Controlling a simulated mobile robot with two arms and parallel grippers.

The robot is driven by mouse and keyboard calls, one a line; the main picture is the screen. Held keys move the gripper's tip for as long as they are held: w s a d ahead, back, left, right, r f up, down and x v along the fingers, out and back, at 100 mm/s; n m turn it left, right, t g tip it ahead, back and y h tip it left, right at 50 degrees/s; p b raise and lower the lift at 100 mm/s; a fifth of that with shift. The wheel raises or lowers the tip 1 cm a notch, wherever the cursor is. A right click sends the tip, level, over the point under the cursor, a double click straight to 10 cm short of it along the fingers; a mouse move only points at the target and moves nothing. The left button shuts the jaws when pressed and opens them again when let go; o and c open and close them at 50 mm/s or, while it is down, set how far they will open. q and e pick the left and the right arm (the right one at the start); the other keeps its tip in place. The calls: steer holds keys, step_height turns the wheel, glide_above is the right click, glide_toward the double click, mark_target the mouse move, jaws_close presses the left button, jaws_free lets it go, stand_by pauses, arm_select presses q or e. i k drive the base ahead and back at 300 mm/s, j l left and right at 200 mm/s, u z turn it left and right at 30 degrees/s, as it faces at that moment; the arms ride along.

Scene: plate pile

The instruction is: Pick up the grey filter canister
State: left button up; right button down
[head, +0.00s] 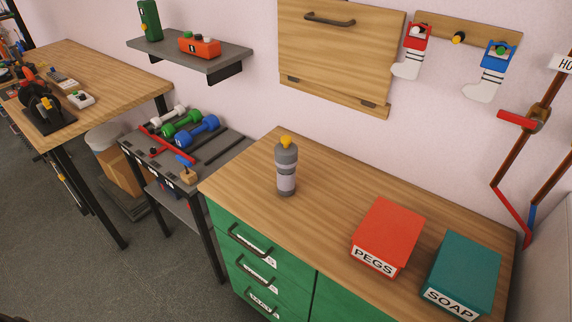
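The grey filter canister (286,170) stands upright on the wooden top of the green cabinet, near its left part. It has a yellow cap on top and a pale band around its lower body. Nothing touches it. Neither of my grippers shows in the head view.
On the same wooden top (322,215) stand a red PEGS box (388,232) and a teal SOAP box (464,270) to the right. A rack with dumbbells (182,124) stands to the left. A wooden panel (338,55) is on the wall behind. The top around the canister is clear.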

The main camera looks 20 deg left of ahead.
mark_target(286, 160)
steer(key=i+j+z, duration=0.2)
steer(key=j, duration=0.45)
steer(key=i+j+z, duration=0.1)
steer(key=j+z, duration=0.15)
steer(key=j, duration=0.4)
steer(key=i+j+z, duration=0.2)
steer(key=j, duration=0.45)
steer(key=k, duration=0.6)
